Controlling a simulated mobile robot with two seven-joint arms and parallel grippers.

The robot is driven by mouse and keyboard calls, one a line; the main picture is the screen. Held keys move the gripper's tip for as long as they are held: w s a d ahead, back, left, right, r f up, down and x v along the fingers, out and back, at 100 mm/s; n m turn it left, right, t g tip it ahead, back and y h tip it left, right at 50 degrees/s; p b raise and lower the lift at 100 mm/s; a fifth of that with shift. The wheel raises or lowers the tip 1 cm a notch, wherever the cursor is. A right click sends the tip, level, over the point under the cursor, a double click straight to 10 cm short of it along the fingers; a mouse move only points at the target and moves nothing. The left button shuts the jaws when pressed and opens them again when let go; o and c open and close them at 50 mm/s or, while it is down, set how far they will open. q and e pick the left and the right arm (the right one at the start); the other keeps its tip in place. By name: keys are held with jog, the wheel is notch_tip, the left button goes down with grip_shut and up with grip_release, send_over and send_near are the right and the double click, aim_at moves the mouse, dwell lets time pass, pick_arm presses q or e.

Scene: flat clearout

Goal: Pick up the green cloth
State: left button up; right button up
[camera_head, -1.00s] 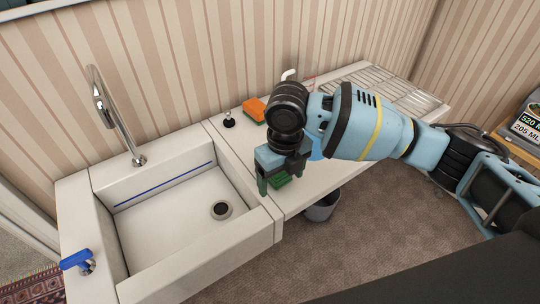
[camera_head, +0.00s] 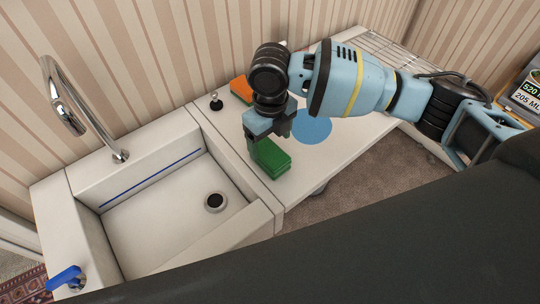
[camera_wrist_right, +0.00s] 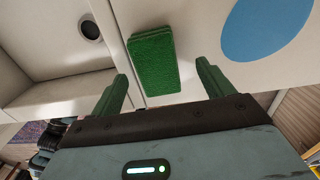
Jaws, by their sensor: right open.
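The green cloth (camera_head: 271,160) is a folded, layered rectangle lying on the white counter just right of the sink. It also shows in the right wrist view (camera_wrist_right: 153,62), ahead of and between the fingertips. My right gripper (camera_head: 268,143) is open and empty beside the cloth, partly covering its far end in the head view. In the right wrist view the two green fingers (camera_wrist_right: 161,84) are spread wider than the cloth, and nothing is between them. My left gripper is not in view.
The white sink (camera_head: 160,190) with a drain lies left of the cloth. A blue disc (camera_head: 312,127) lies flat on the counter to the right. An orange sponge (camera_head: 241,89) and a small black-knobbed plug (camera_head: 215,101) stand behind. A metal rack (camera_head: 385,57) is at the far right.

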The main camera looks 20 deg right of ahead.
aim_at(270, 152)
jog(key=shift+s+a+f, duration=0.1)
jog(key=shift+s+f, duration=0.1)
jog(key=shift+f, duration=1.1)
jog(key=shift+s+a+f, duration=0.1)
jog(key=shift+s+f, duration=0.1)
jog(key=shift+f, duration=1.05)
jog(key=c, duration=1.1)
jog(key=shift+c, duration=0.2)
jog(key=shift+r, duration=0.1)
